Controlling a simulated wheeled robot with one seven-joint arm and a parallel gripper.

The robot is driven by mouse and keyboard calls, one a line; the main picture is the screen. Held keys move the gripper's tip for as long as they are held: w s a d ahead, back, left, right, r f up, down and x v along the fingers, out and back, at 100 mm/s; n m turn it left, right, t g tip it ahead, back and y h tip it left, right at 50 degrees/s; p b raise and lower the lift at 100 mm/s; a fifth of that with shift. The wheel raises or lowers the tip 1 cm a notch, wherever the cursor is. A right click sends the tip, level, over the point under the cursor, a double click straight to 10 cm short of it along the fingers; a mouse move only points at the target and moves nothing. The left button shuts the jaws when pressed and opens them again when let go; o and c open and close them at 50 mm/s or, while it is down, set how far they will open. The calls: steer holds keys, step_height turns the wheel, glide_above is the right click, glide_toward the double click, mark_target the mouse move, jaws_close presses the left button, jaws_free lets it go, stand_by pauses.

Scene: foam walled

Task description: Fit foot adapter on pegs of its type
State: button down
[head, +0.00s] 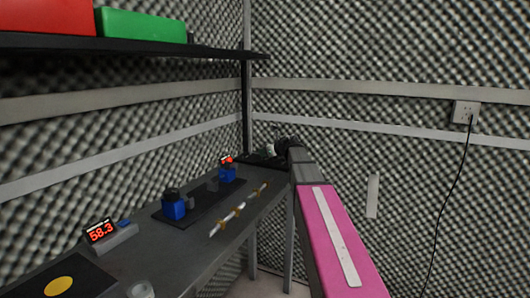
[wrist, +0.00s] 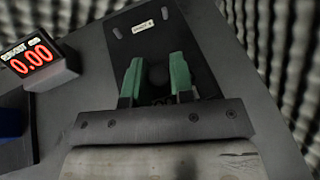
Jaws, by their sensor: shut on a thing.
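In the wrist view, my gripper (wrist: 156,74) has two green fingers closed on a dark rounded piece (wrist: 158,77), which I take to be the foot adapter. Its dark colour blends into the black plate behind it, so its exact shape and lower side are hidden. I cannot make out pegs. I cannot tell whether the held piece touches the plate. In the head view, my gripper (head: 272,149) is small and partly hidden by my arm, at the bench's far end.
A red display reading 0.00 (wrist: 38,60) stands left of the plate. Blue blocks (head: 175,208) sit on a dark mat, with a pale rod (head: 238,209) beside it. A 58.3 display (head: 101,232) is nearer. Foam walls close in behind and right; a shelf (head: 150,46) overhangs.

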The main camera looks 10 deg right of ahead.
steer(key=shift+f, duration=0.1)
steer(key=c, duration=0.9)
jaws_free()
steer(key=shift+s, duration=0.1)
steer(key=v, duration=1)
steer(key=shift+s+d+r, duration=0.15)
steer(key=shift+s+r, duration=0.05)
steer(key=shift+r, duration=0.05)
steer(key=shift+d, duration=0.1)
